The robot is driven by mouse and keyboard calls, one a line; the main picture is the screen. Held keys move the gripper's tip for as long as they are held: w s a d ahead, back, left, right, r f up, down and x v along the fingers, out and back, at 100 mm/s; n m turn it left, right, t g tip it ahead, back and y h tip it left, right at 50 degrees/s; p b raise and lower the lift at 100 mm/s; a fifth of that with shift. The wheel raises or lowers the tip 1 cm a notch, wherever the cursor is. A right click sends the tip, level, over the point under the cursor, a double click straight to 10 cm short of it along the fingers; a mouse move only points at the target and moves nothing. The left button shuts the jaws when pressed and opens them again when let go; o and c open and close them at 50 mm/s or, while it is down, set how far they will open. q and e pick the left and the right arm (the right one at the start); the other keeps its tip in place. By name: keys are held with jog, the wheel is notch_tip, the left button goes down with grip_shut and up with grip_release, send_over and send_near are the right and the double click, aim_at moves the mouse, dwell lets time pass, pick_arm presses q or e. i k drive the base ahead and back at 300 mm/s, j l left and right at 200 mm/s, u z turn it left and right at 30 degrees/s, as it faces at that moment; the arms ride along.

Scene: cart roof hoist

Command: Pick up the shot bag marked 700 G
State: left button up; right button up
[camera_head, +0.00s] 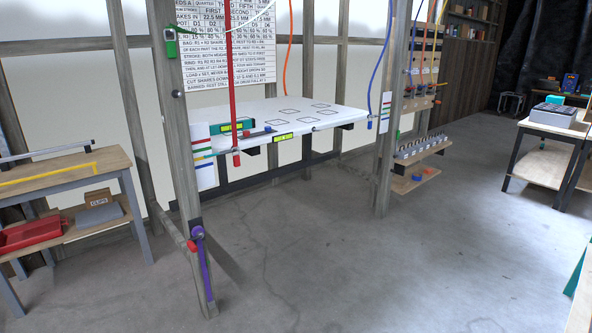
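I cannot make out a shot bag marked 700 G anywhere in the head view; no 700 G marking is legible. A small wooden shelf (432,152) on the right post carries a row of several small grey items, too small to identify. Below it, a lower shelf (408,184) holds a small blue object (416,178). Neither of my grippers shows in this view.
A white roof panel (345,112) hangs between wooden posts, with coloured ropes around it. A low bench (70,168) with a red tray (30,234) stands left. A dark-legged table (548,128) stands right. The concrete floor (370,265) between is clear.

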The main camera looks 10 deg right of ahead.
aim_at(419, 148)
jog(key=i+z, duration=0.2)
jog(key=i, duration=0.25)
jog(key=i+j+z, duration=0.2)
jog(key=i, duration=0.25)
jog(key=i+z, duration=0.2)
jog(key=i, duration=0.25)
jog(key=i+l+z, duration=0.25)
jog(key=i+z, duration=0.2)
jog(key=i, duration=0.15)
jog(key=i+z, duration=0.4)
jog(key=i, duration=0.25)
jog(key=i+j+z, duration=0.1)
jog(key=i+z, duration=0.35)
jog(key=i, duration=0.15)
jog(key=i+l+u, duration=0.2)
jog(key=i, duration=0.35)
jog(key=i+l+u, duration=0.2)
jog(key=i, duration=0.4)
jog(key=i+l+u, duration=0.25)
jog(key=i, duration=0.3)
jog(key=i+l+u, duration=0.2)
jog(key=i+l, duration=0.25)
jog(key=i, duration=0.05)
